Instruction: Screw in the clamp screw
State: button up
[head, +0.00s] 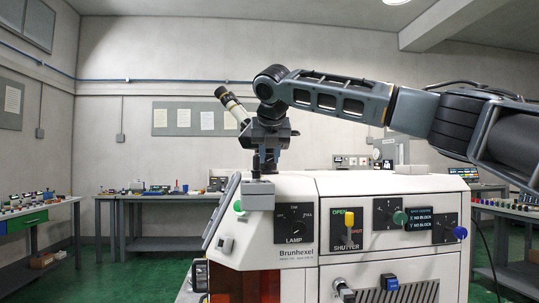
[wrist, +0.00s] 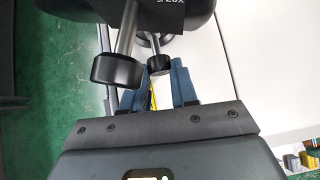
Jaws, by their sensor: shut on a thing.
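In the wrist view a small black knob (wrist: 158,64) on a metal shaft, which looks like the clamp screw, sits between my gripper's (wrist: 157,82) two blue fingers. The fingers are shut on it. A larger black knob (wrist: 116,71) on a thicker metal rod stands to its left, close to the left finger. In the head view my gripper (head: 265,163) points down over the grey block (head: 258,194) at the top left corner of the white machine (head: 330,184). The screw itself is too small to make out there, and its thread is hidden.
A white-and-black eyepiece tube (head: 232,106) rises beside my wrist. The machine's front carries a lamp dial (head: 295,223), a yellow shutter handle (head: 349,228) and coloured knobs. A cluttered bench (head: 165,196) stands behind on the left.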

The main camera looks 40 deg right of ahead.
grip_shut()
jog(key=shift+d+p, duration=0.15)
jog(key=shift+p, duration=0.2)
jog(key=shift+s+d+m+t+y+p, duration=0.15)
jog(key=shift+m+t+y+p, duration=0.45)
jog(key=shift+y, duration=0.3)
jog(key=t+y, duration=0.1)
jog(key=m+t+y+p, duration=0.1)
jog(key=shift+s+d+f+m+y, duration=0.15)
jog(key=shift+d+f+m+y, duration=0.05)
jog(key=shift+m+y, duration=0.1)
jog(key=m+t+y, duration=0.1)
jog(key=t+b, duration=0.1)
jog(key=f+m+t+y, duration=0.1)
jog(key=shift+s+d+m+y, duration=0.15)
jog(key=shift+d+m+y, duration=0.1)
jog(key=shift+m+y, duration=0.05)
jog(key=shift+s+d+f+m+t+y+b, duration=0.1)
jog(key=shift+m+t+y+b, duration=0.3)
jog(key=shift+t+b, duration=0.2)
jog(key=shift+f+m+t+y+b, duration=0.1)
jog(key=shift+m+t+y+b, duration=0.3)
jog(key=shift+b, duration=0.3)
jog(key=shift+r, duration=0.1)
jog(key=o, duration=0.8)
grip_release()
jog(key=shift+r, duration=0.1)
jog(key=shift+c, duration=0.2)
